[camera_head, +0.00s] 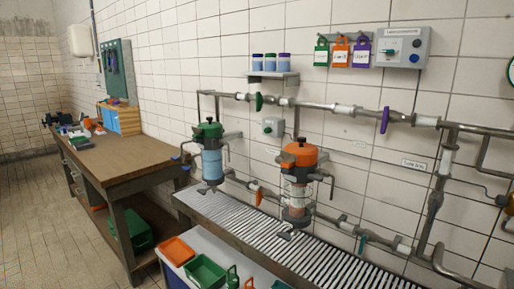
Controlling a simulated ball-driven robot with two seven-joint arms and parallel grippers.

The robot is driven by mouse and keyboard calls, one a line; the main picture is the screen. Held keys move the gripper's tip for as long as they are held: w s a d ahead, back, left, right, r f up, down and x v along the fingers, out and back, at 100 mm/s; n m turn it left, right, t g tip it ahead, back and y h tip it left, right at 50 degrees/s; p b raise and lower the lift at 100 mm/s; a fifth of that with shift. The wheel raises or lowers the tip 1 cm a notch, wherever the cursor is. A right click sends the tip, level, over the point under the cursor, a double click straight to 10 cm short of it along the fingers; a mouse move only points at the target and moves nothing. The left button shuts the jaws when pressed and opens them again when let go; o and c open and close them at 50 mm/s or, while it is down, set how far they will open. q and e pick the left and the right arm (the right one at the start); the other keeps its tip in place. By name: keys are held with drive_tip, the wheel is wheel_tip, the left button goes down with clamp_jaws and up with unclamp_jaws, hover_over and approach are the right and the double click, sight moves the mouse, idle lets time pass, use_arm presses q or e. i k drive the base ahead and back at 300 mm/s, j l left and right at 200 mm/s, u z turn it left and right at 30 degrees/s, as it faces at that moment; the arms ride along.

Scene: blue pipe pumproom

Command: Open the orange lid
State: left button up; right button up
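The orange lid (299,154) sits on top of a clear filter housing (297,189) mounted on the wall pipes, right of the picture's middle. The lid looks seated on the housing, with a small dark knob on top. A similar housing with a green lid (208,130) stands to its left. Neither of my grippers shows in this view.
A slatted metal grating (265,238) runs below the housings. A wooden workbench (110,158) stands at the left. Orange and green trays (205,272) sit at the front. Pipes with green and purple valve handles (385,120) run along the wall. Floor shows at the lower left.

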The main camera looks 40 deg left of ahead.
sight(307, 153)
drive_tip(key=u, duration=0.9)
drive_tip(key=i+j+z, duration=0.1)
